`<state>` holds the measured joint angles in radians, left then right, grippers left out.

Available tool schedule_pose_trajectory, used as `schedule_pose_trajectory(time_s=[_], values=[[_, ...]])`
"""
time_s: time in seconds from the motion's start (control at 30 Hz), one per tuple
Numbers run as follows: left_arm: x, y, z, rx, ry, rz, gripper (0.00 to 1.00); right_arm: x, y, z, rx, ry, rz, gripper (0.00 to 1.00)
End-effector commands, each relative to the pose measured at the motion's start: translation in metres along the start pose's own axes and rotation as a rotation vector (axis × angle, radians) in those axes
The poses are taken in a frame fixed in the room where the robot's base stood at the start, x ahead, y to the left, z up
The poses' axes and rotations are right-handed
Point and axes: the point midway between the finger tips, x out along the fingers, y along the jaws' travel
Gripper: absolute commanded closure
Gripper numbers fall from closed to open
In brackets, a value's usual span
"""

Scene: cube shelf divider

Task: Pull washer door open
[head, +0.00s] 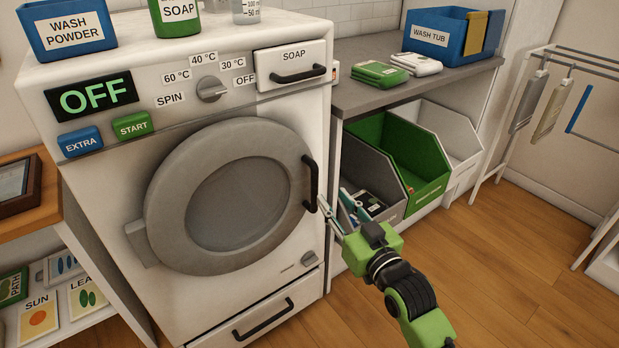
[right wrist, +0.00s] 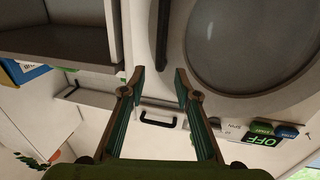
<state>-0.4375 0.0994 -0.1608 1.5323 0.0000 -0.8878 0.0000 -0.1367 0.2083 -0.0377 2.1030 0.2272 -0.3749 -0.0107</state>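The washer (head: 110,170) has a round grey door (head: 165,200) that looks shut, with a dark glass (head: 240,205) and a hinge block at its left. A black vertical handle (head: 310,184) sits on the door's right edge. My right gripper (head: 336,199) is open, its fingertips close to the handle's lower end at its right. In the right wrist view the open fingers (right wrist: 159,71) hold nothing. The handle (right wrist: 162,20) lies beyond the fingertips, roughly in line with the gap, and the door (right wrist: 185,15) is at right. I cannot tell whether a finger touches the handle. My left gripper is not in view.
Grey, green and white bins (head: 436,185) stand under the counter (head: 360,90) right of the washer. A soap drawer (head: 290,65) is above the door and another drawer (head: 255,322) below. A drying rack (head: 500,140) stands at right. Floor (head: 530,270) before the bins is clear.

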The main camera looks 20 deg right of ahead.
Motion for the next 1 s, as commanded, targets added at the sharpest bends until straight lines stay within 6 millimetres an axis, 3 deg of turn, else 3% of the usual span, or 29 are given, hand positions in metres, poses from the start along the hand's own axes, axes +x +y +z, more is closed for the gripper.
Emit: schedule_pose_trajectory(time_s=[0.3,0.5,0.7,0.97,1.0], values=[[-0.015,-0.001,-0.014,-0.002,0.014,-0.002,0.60,0.065,0.000,0.001,0.002,0.001,0.000,0.71],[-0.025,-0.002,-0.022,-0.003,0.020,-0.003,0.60,0.094,-0.001,0.002,0.001,-0.001,0.000,0.71],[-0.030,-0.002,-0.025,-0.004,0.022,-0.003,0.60,0.105,-0.001,0.002,0.002,-0.002,0.000,0.71],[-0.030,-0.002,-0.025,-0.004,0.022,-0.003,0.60,0.106,-0.001,0.001,0.001,-0.002,0.000,0.71],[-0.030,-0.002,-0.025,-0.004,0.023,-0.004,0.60,0.106,-0.001,0.001,0.001,-0.002,0.000,0.78]])
